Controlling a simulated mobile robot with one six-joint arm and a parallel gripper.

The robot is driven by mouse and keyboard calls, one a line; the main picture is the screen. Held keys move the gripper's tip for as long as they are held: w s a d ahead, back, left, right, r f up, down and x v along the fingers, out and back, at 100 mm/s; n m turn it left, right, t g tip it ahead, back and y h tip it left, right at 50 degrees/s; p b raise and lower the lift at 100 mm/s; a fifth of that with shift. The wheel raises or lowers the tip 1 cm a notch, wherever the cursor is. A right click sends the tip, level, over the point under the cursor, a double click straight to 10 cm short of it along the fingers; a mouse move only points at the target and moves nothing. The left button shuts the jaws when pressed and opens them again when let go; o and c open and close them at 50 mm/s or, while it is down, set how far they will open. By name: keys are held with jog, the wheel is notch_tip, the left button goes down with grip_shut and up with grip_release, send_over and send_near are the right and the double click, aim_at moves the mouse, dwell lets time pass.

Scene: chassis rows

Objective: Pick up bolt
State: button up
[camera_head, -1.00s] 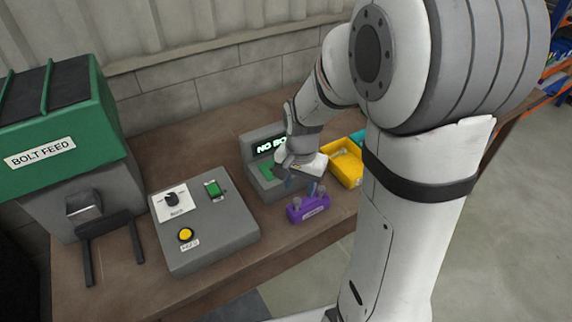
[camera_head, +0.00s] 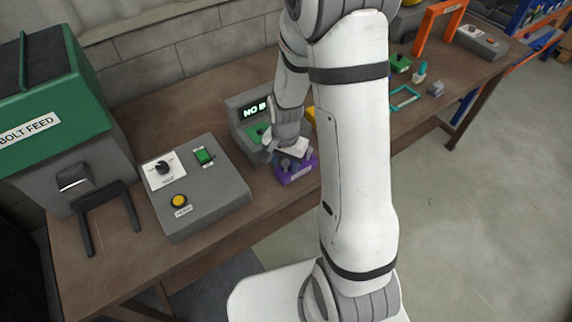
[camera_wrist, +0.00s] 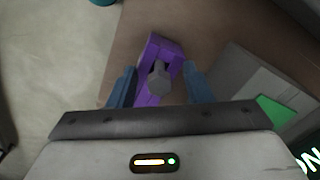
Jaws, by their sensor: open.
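A grey bolt (camera_wrist: 159,80) stands head-up in a purple holder (camera_wrist: 160,44) in the wrist view. My gripper (camera_wrist: 158,88) is open, with one blue-grey finger on each side of the bolt and holder. I cannot tell whether the fingers touch anything. In the head view the purple holder (camera_head: 298,172) sits near the front edge of the workbench, and my gripper (camera_head: 290,160) is over it, partly hiding it and the bolt.
A grey control box (camera_head: 215,195) and the green bolt feed (camera_head: 62,90) are to the left. A teal frame (camera_head: 406,97) lies farther right on the bench.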

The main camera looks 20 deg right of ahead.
aim_at(285, 161)
grip_shut()
dwell(0.5)
notch_tip(285, 161, up, 10)
jog(key=shift+r+b, duration=0.1)
jog(key=shift+b, duration=0.5)
dwell(0.4)
